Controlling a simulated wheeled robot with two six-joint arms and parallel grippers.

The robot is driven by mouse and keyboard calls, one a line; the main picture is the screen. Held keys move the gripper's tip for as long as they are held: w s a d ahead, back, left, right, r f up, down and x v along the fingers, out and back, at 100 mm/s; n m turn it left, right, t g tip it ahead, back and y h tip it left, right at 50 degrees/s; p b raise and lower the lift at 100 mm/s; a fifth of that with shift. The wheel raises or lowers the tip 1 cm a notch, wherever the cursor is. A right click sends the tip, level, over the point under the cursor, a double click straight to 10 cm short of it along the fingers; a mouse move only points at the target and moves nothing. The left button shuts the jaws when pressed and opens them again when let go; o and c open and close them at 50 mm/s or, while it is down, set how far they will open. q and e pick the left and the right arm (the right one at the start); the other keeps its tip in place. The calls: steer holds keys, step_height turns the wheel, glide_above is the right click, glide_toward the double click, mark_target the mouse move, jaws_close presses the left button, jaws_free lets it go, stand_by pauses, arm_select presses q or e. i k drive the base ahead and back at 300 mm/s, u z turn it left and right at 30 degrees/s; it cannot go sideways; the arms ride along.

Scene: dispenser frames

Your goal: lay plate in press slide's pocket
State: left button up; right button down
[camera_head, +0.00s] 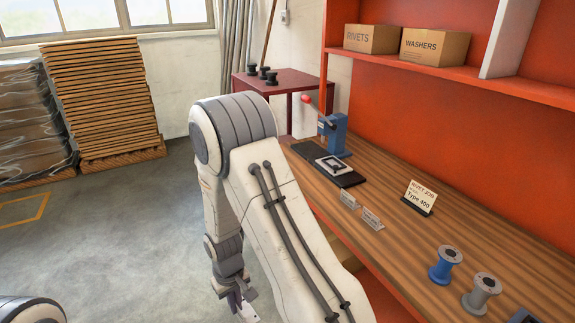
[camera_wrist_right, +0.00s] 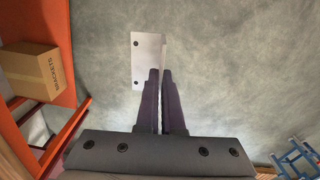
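The blue press (camera_head: 335,132) with a red-knobbed lever stands at the far end of the bench. Its slide (camera_head: 334,166), a light block with a dark pocket, lies in front of it on a black base. The pocket looks empty. My left gripper is not in view.
Cardboard boxes (camera_head: 372,39) stand on the red shelf above. A dark red table (camera_head: 272,84) stands behind.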

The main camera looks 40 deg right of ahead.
mark_target(333, 164)
steer(key=u, duration=0.2)
steer(key=i, duration=1)
steer(key=z, duration=0.5)
steer(key=i, duration=0.65)
steer(key=z, duration=0.8)
